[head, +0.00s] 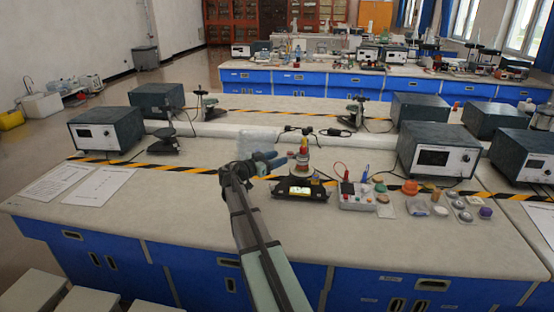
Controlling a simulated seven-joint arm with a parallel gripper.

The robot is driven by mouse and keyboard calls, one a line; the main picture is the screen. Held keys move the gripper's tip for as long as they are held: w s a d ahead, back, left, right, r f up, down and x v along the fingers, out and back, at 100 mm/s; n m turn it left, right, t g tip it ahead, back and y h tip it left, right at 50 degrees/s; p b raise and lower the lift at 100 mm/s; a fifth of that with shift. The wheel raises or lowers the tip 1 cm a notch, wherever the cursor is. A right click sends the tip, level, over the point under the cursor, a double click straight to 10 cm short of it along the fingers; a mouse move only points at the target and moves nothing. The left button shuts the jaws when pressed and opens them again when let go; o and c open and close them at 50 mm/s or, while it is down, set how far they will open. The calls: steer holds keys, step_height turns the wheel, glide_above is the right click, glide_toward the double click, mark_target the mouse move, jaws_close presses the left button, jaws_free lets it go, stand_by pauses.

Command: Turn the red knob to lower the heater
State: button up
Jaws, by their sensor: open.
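My gripper (276,160) is in the middle of the head view, above the bench, with its blue fingers pointing right. It is open, and I see nothing between the fingers. Just right of the fingertips stands a small upright stack with red and yellow parts (303,150). Below it sits a low black device with a lit yellowish panel (300,190). I cannot tell which part is the heater, and the red knob is too small to pick out for certain. Any contact between fingers and stack cannot be told.
A clear box (256,140) stands behind my gripper. To the right are a grey switch box (357,196), an orange knob-like piece (410,187) and several small parts. Dark instrument boxes (438,152) stand further right. The bench left of my arm is mostly clear, with paper sheets (98,186).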

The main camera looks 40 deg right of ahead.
steer(key=shift+o, duration=0.3)
steer(key=n+t+y, duration=0.1)
steer(key=n+t, duration=0.3)
steer(key=t, duration=0.3)
glide_toward(301, 150)
steer(key=x, duration=1.1)
steer(key=shift+d, duration=0.4)
